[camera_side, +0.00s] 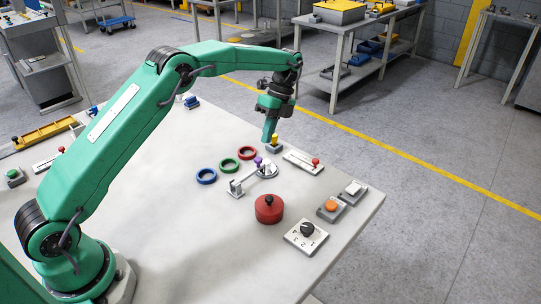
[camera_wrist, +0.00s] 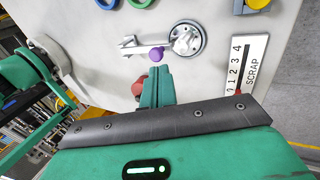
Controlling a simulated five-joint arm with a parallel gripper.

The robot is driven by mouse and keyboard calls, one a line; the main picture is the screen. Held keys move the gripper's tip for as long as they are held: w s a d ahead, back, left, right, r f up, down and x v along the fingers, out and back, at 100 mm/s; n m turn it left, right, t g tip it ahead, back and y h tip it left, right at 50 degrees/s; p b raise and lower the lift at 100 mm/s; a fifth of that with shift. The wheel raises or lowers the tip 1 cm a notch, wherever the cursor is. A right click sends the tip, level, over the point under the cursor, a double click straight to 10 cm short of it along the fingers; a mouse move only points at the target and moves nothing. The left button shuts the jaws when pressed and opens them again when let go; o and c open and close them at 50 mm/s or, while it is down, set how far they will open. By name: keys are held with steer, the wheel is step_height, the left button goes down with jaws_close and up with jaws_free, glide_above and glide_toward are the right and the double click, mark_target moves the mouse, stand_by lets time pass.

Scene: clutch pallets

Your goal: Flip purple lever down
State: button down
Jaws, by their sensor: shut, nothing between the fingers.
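The purple lever knob (camera_side: 258,161) stands on its metal fixture (camera_side: 236,187), a bar beside a round grey disc. In the wrist view the purple knob (camera_wrist: 156,54) lies just beyond my fingertips, and the bar and disc (camera_wrist: 186,40) lie behind it. My gripper (camera_side: 268,139) points down, shut and empty, above the table and a little beyond the knob in the side view. In the wrist view my closed fingers (camera_wrist: 158,71) appear close to the knob; I cannot tell whether they touch. The lever's stem is mostly hidden.
Blue (camera_side: 206,176), green (camera_side: 229,165) and red (camera_side: 247,153) rings lie left of the fixture. A red round knob (camera_side: 269,208), a numbered dial (camera_side: 306,234), orange and white buttons and a slider (camera_side: 303,162) stand nearby. A yellow button is close behind my gripper.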

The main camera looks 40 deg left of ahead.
steer(key=shift+v, duration=1.7)
steer(key=s+r+n+t, duration=0.5)
steer(key=s+r+n, duration=0.4)
steer(key=s+r, duration=0.55)
steer(key=s+f+n+t, duration=0.1)
steer(key=s+n, duration=0.3)
steer(key=s, duration=0.5)
steer(key=s+f+n+t, duration=0.2)
steer(key=s+n+t, duration=0.2)
steer(key=s, duration=0.5)
steer(key=shift+s+f+n, duration=0.2)
steer(key=shift+s+n, duration=0.1)
steer(key=shift+n, duration=0.2)
steer(key=c, duration=2.2)
jaws_free()
